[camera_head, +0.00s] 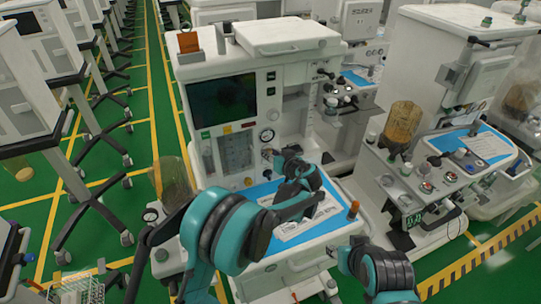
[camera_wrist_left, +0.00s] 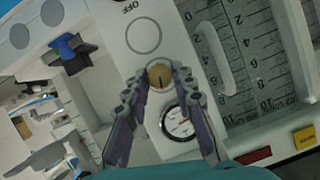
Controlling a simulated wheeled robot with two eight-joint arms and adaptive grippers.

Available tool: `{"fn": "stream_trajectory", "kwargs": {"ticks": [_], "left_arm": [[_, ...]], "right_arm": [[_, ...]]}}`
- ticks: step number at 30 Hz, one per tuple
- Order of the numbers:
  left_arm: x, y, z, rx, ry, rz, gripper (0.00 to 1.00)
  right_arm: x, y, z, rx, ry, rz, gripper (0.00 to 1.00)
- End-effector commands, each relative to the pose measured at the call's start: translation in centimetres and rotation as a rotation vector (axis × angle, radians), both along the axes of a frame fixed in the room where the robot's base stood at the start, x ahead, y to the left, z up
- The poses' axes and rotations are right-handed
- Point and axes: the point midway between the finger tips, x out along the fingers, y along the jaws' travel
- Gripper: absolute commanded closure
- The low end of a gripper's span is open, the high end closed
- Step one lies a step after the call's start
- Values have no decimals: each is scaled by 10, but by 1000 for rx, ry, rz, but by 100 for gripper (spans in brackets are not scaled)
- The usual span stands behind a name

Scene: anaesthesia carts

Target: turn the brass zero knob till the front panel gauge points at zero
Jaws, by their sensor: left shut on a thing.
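The brass zero knob (camera_wrist_left: 160,77) is a small round knob with a dark line, on the pale front panel. My left gripper (camera_wrist_left: 159,74) has a finger on each side of it and is shut on it. In the head view the left gripper (camera_head: 282,158) reaches the panel and hides most of the knob. The gauge (camera_wrist_left: 180,123) has a white face, dark rim and a red mark; its needle's reading is too small to tell. The gauge also shows in the head view (camera_head: 267,135). My right gripper (camera_head: 342,262) is at the lower right, away from the panel; its jaws are unclear.
A blue mat with papers (camera_head: 325,208) covers the cart's worktop below my left gripper. A dark screen (camera_head: 222,100) is above left of the gauge. Other carts (camera_head: 425,165) stand close on the right.

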Motion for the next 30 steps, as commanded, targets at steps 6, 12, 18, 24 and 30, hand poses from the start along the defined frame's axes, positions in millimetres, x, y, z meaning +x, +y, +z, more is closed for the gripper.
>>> {"fn": "stream_trajectory", "kwargs": {"ticks": [6, 12, 18, 24, 30], "left_arm": [[1, -2, -3, 185, 77, 0, 100], [1, -4, -3, 362, 148, -1, 100], [2, -4, -5, 537, 222, -1, 100], [2, -5, -6, 704, 291, -1, 100], [2, -6, -6, 841, 348, -2, 100]], "right_arm": [[0, 0, -10, 0, 0, 0, 60], [0, 0, -18, 0, 0, 0, 60], [0, 0, -27, 0, 0, 0, 60], [0, 0, -36, 0, 0, 0, 60], [0, 0, -44, 0, 0, 0, 60]]}}
